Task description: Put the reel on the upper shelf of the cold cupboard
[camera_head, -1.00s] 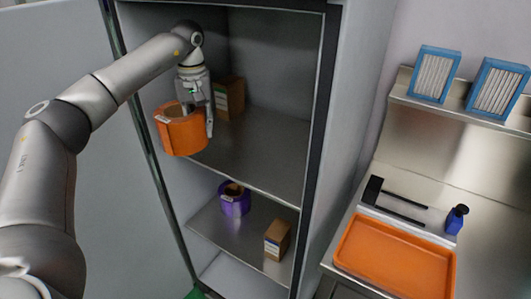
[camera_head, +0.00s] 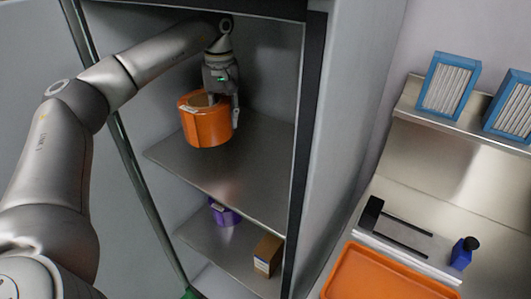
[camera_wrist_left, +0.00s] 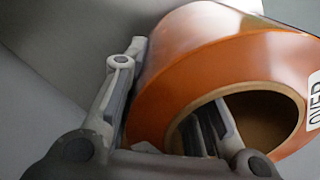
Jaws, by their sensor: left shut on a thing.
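The orange reel (camera_head: 203,125) is held by my left gripper (camera_head: 222,100) inside the cupboard, above the upper shelf (camera_head: 240,175). Its underside appears clear of the shelf, though the exact gap is hard to judge. In the left wrist view, the fingers of my left gripper (camera_wrist_left: 165,105) are shut on the wall of the reel (camera_wrist_left: 200,65), one outside it and one inside its cardboard core. A white label shows on its side face. The cupboard (camera_head: 310,120) stands with its door open at the left. My right gripper is not in view.
The lower shelf (camera_head: 215,245) holds a purple reel (camera_head: 225,214) and a small brown box (camera_head: 267,255). The front and right of the upper shelf look bare. At right, a bench carries an orange tray (camera_head: 385,278), a blue bottle (camera_head: 462,252) and blue-framed filters (camera_head: 447,85).

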